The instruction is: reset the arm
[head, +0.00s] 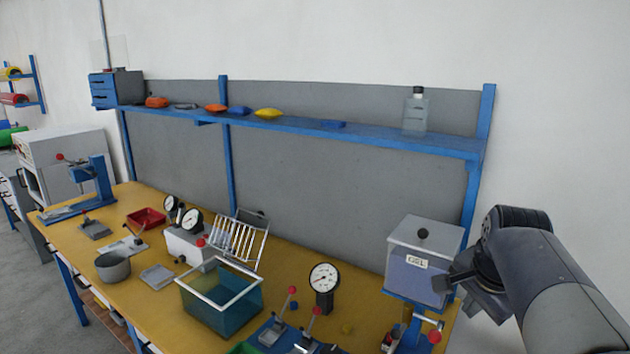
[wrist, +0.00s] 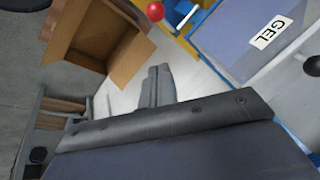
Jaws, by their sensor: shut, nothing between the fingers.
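My arm reaches in from the right side of the head view, bent at a dark joint. My gripper (head: 474,284) is at its end, beside the grey-blue box labelled GEL (head: 416,272) at the right end of the bench; whether they touch is hard to tell. In the wrist view my gripper's fingers (wrist: 157,88) are together with nothing between them. The GEL box (wrist: 245,35) fills the upper right of that view, and a red ball knob (wrist: 155,12) shows at the top.
The yellow bench (head: 290,265) holds a teal open tank (head: 222,305), a dial gauge (head: 324,285) and several red-knobbed lever fixtures. A blue shelf (head: 370,138) with a clear bottle (head: 416,115) runs above. An open cardboard box (wrist: 95,38) lies below in the wrist view.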

